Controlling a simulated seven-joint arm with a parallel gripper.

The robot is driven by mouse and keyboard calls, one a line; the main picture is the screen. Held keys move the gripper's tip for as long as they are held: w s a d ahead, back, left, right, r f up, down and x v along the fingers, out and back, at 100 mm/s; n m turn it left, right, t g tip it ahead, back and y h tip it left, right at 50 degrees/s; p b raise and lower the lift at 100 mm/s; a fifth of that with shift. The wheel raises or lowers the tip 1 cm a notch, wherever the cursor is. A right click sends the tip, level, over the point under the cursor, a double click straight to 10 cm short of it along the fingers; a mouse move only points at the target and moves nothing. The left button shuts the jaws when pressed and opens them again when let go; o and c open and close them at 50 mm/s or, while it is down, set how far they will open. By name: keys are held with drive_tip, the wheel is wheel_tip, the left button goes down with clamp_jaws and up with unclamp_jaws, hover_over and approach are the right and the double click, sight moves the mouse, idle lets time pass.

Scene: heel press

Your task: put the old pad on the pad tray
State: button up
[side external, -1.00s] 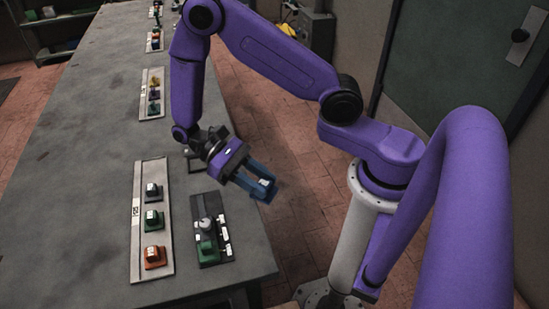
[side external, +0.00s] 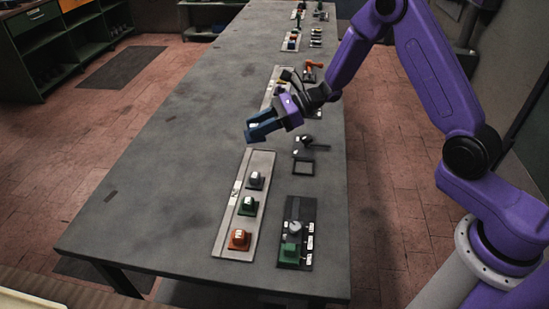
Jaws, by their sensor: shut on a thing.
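My gripper (side external: 258,131), with blue fingers, is above the table, just beyond the far end of a long pale tray (side external: 226,225). It is shut on a small pale thing, seemingly the old pad (side external: 253,125), mostly hidden by the fingers. I cannot tell for sure which tray is the pad tray. A flat dark square frame (side external: 303,168) lies to the right of the gripper, near a dark lever device (side external: 310,145).
A dark panel (side external: 284,262) with a grey knob and a green block stands at the near right of the table (side external: 150,215). Further trays and an orange-handled device (side external: 314,65) line the right side farther back. The left half of the table is clear.

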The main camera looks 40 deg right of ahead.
drive_tip(key=w+d+r+m+t+h, duration=0.2)
drive_tip(key=w+d+m+t+h, duration=0.15)
drive_tip(key=w+d, duration=0.25)
hover_over(266, 159)
wheel_tip(266, 159, down, 11)
drive_tip(key=shift+m+t+y, duration=0.25)
drive_tip(key=shift+m+t, duration=0.1)
drive_tip(key=shift+m, duration=0.1)
drive_tip(key=shift+w+a+f, duration=0.1)
drive_tip(key=shift+f, duration=1.45)
drive_tip(key=shift+a+f, duration=0.1)
drive_tip(key=shift+f, duration=1.4)
drive_tip(key=shift+f, duration=0.3)
drive_tip(key=o, duration=1.1)
drive_tip(key=shift+d, duration=0.1)
drive_tip(key=v, duration=1.7)
drive_tip(key=shift+r, duration=0.1)
